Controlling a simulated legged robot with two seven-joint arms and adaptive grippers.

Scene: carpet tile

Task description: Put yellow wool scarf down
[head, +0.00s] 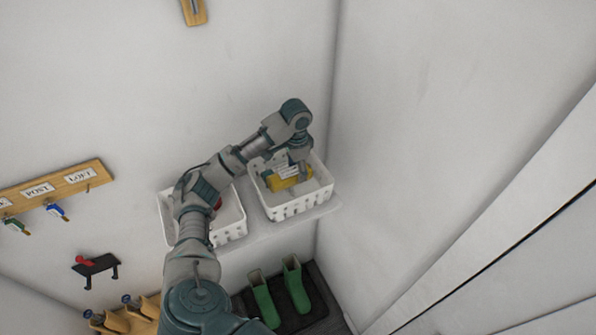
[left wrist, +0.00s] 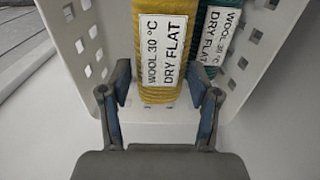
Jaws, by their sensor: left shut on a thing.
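The yellow wool scarf (head: 287,184) is inside the right-hand white basket (head: 297,206). In the left wrist view the yellow scarf (left wrist: 160,40) shows a white label reading "WOOL 30 °C DRY FLAT". My left gripper (head: 299,172) reaches down into this basket. In the left wrist view my left gripper (left wrist: 164,105) has one finger on each side of the yellow scarf and is shut on it. A teal scarf (left wrist: 208,28) with the same kind of label lies right beside it in the basket. My right gripper is not in view.
A second white basket (head: 232,232) holding something red stands to the left on the same shelf (head: 272,235), partly behind my arm. Green boots (head: 296,285) stand on a dark mat below. A key rack (head: 55,188) hangs at left. A wall rises close on the right.

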